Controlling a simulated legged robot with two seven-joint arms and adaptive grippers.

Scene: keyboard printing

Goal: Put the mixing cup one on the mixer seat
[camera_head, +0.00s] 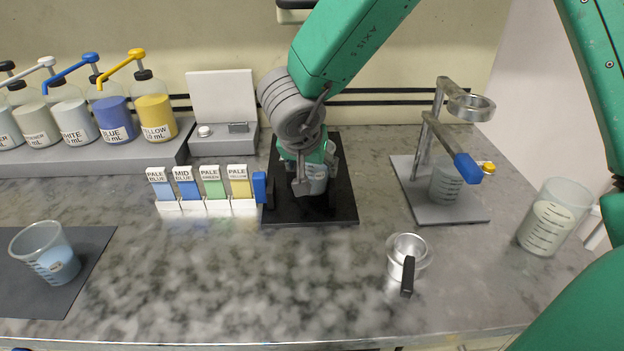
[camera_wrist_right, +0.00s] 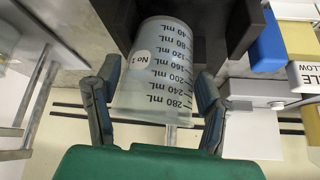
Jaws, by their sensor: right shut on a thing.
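Mixing cup one (camera_head: 317,184) is a clear cup, partly hidden behind my right gripper (camera_head: 312,184) in the head view. In the right wrist view the cup (camera_wrist_right: 155,75) carries a "No.1" label and a mL scale, and stands between the two fingers of the right gripper (camera_wrist_right: 158,105). The fingers are closed on its sides. The black mixer (camera_head: 338,210) has a flat base, and the cup is over it. My gripper and wrist hide the seat, so I cannot tell whether the cup touches it. My left gripper is not in view.
Colour cards (camera_head: 213,190) stand left of the mixer, near a blue knob (camera_head: 260,187). Behind are a scale (camera_head: 222,140) and pump bottles (camera_head: 112,115). Right are a ring stand (camera_head: 440,205), a metal pot (camera_head: 407,257) and a beaker (camera_head: 552,218). Another cup (camera_head: 47,255) sits on a mat at left.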

